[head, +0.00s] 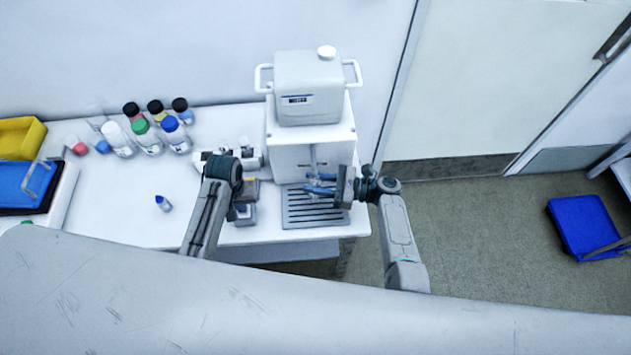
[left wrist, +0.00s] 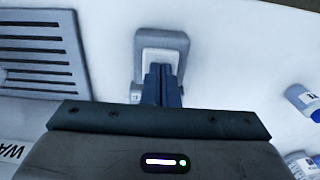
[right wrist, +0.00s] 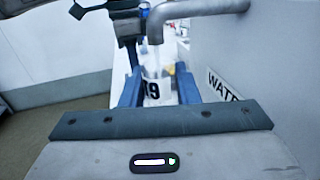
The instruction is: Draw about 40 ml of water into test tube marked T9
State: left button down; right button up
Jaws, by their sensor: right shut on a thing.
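A clear test tube marked with a 9 (right wrist: 152,92) stands between the blue fingers of my right gripper (right wrist: 158,95), which is shut on it. The end of a grey metal spout (right wrist: 158,22) is right above the tube. The water level in it cannot be made out. In the head view my right gripper (head: 318,185) is in front of the white water dispenser (head: 310,148). My left gripper (left wrist: 162,85) is shut and empty. Its tips are over the pale top of a grey block (left wrist: 160,40); whether they touch is unclear.
A slotted drip tray (head: 314,207) lies below the right gripper. Several capped bottles (head: 148,138) stand at the back left. A small blue-capped vial (head: 163,203) lies on the open counter. Yellow (head: 20,138) and blue bins are at far left.

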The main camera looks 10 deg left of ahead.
dwell(0.3)
pick_arm(q)
jog(key=shift+r, duration=1.75)
jog(key=shift+f, duration=1.65)
dwell(0.3)
jog(key=shift+r, duration=1.7)
jog(key=shift+r+p, duration=0.45)
pick_arm(e)
jog(key=s, duration=0.3)
jog(key=s+d, duration=0.1)
jog(key=s, duration=0.2)
jog(key=s+d, duration=0.1)
jog(key=s, duration=0.2)
jog(key=shift+s+d, duration=0.15)
jog(key=shift+s, duration=0.25)
